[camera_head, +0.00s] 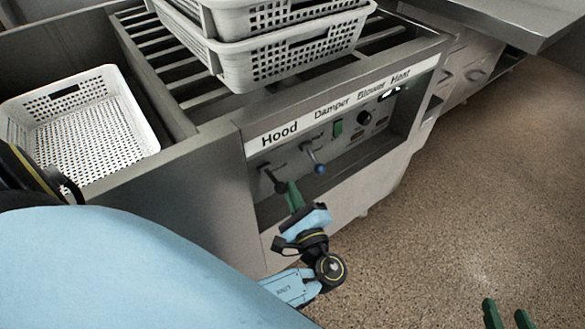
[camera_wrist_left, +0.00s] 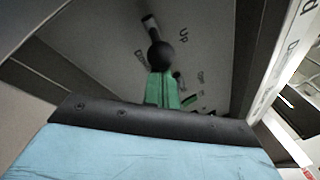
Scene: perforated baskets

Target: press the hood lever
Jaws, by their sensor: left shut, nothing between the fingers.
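The hood lever (camera_head: 268,175) is a short rod with a black ball knob, below the "Hood" label on the recessed panel. In the left wrist view its black knob (camera_wrist_left: 161,55) is just beyond my fingertips. My left gripper (camera_head: 290,187) has green fingers, shut and empty, with the tips at the knob. In the left wrist view the left gripper (camera_wrist_left: 161,76) seems to touch or nearly touch the knob; I cannot tell which. My right gripper (camera_head: 508,305) shows only its two green fingers, spread apart, at the bottom right, far from the panel.
A blue-knobbed lever (camera_head: 319,168) is right of the hood lever, under "Damper". A green switch (camera_head: 338,128) and a black dial (camera_head: 364,117) are further right. White perforated baskets (camera_head: 290,69) are stacked on the slatted top; another basket (camera_head: 141,112) is at left. Open floor lies right.

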